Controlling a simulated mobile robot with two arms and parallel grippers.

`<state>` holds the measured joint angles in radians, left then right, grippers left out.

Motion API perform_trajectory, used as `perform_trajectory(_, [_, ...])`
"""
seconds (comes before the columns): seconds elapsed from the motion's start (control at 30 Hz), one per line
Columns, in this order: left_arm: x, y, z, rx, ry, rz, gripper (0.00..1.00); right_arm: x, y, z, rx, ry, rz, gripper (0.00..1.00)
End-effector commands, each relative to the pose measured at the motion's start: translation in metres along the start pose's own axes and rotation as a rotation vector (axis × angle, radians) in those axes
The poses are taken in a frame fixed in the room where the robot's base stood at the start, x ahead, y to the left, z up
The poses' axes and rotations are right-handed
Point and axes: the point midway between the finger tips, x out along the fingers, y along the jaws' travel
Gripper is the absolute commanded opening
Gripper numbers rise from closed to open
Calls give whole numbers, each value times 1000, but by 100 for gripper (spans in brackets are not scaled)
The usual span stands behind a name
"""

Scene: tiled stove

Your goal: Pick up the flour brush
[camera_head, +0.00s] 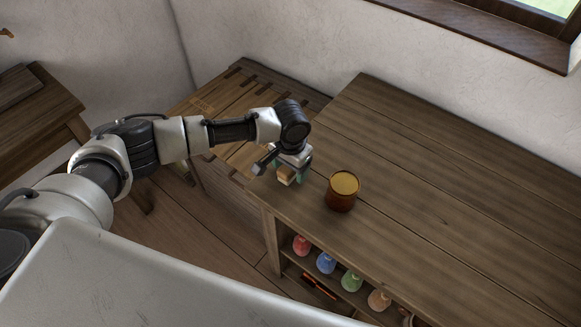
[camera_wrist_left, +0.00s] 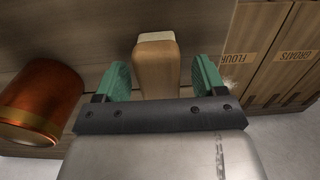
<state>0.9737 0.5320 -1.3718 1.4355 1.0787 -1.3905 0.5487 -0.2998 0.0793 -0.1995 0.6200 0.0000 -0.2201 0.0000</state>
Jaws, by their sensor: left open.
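The flour brush (camera_wrist_left: 157,62) shows in the left wrist view as a wooden block with a pale end, lying on the dark wooden top. In the head view the brush (camera_head: 286,177) is small and partly hidden under my left gripper, near the left corner of the worktop. My left gripper (camera_head: 291,163) points down over it. In the left wrist view its two green fingers (camera_wrist_left: 160,76) are open, one on each side of the brush, with gaps showing. My right gripper is not in view.
A brown, glossy jar (camera_head: 342,191) with a golden top stands close to the right of the gripper. The worktop (camera_head: 450,190) beyond is clear. Bins labelled FLOUR and GROATS (camera_wrist_left: 275,50) adjoin the worktop. Several coloured round bottles (camera_head: 326,263) sit on the shelf below.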

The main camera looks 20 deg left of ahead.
Motion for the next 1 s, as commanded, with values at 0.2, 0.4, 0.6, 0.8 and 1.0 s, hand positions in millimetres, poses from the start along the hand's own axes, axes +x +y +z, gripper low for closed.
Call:
perform_trajectory(0.2, [1, 0, 0, 0, 1, 0, 70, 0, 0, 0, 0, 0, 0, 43])
perform_trajectory(0.4, [1, 0, 0, 0, 1, 0, 41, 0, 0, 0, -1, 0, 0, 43])
perform_trajectory(0.6, [1, 0, 0, 0, 1, 0, 16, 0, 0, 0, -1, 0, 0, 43])
perform_trajectory(0.8, [0, 0, 0, 0, 1, 0, 16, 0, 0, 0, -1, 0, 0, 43])
perform_trajectory(1.0, [-11, 0, -1, 0, 3, 1, 16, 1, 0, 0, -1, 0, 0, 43])
